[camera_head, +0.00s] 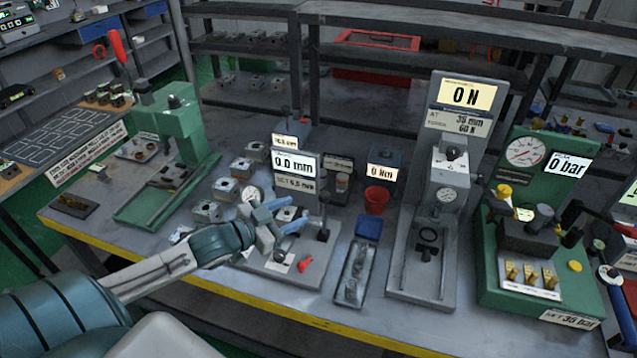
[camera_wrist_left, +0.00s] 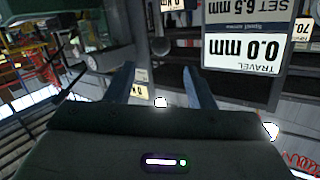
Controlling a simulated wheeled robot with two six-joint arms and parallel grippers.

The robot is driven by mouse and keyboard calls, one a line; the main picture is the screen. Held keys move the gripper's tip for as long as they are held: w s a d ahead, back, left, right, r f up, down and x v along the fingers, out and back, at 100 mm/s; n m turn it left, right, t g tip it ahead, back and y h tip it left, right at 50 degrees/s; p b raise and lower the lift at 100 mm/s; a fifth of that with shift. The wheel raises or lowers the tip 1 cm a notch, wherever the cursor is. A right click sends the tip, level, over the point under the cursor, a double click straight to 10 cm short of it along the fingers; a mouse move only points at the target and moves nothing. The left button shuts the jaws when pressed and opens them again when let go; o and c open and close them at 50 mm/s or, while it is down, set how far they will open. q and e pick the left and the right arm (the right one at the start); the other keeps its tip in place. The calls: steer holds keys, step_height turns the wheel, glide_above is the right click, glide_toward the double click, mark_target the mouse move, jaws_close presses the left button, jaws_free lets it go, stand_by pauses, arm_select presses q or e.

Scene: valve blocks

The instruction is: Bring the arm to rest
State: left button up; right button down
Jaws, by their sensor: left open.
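My left gripper (camera_head: 284,215) reaches in from the left in the head view and hangs over the grey travel-gauge station, near its 0.0 mm display (camera_head: 295,165). In the left wrist view its two blue fingers (camera_wrist_left: 160,88) stand apart with nothing between them. The display also shows in the left wrist view (camera_wrist_left: 243,45), upside down and close to the right finger. I cannot tell whether the gripper touches the station. My right gripper is in neither view.
Several valve blocks (camera_head: 207,211) stand left of the gripper. A red cup (camera_head: 376,199), a grey parts tray (camera_head: 354,274), a tall 0 N press (camera_head: 448,180) and a green 0 bar rig (camera_head: 540,215) stand to the right. The bench's yellow front edge (camera_head: 300,318) runs below my arm.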

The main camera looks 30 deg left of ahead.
arm_select(q)
steer(key=s+d+f+n+g+y, duration=0.1)
steer(key=s+f, duration=0.2)
steer(key=s+d+f+n+g+y, duration=0.1)
steer(key=s+f+g+y, duration=0.1)
steer(key=s+f, duration=0.1)
steer(key=s+d+f+n+g+y, duration=0.1)
steer(key=s+d+f+g, duration=0.1)
steer(key=s+f, duration=0.1)
steer(key=shift+s+f+y, duration=0.25)
steer(key=shift+f+y, duration=0.15)
steer(key=shift+f, duration=0.15)
steer(key=s+d+f+n+g+y, duration=0.1)
steer(key=s+d+f+g, duration=0.15)
steer(key=s, duration=0.45)
steer(key=s+d+f+n+g, duration=0.1)
steer(key=s+d+g, duration=0.1)
steer(key=s+g, duration=0.35)
steer(key=s+f+x, duration=0.1)
steer(key=s+x, duration=0.2)
steer(key=x, duration=1.1)
steer(key=s+a+x, duration=0.1)
steer(key=s+x, duration=0.2)
steer(key=x, duration=1.2)
steer(key=s+a+f+g, duration=0.1)
steer(key=s+f, duration=1.8)
steer(key=f, duration=0.1)
steer(key=shift+s+f+n, duration=0.15)
steer(key=shift+s+n, duration=0.05)
steer(key=shift+n, duration=0.1)
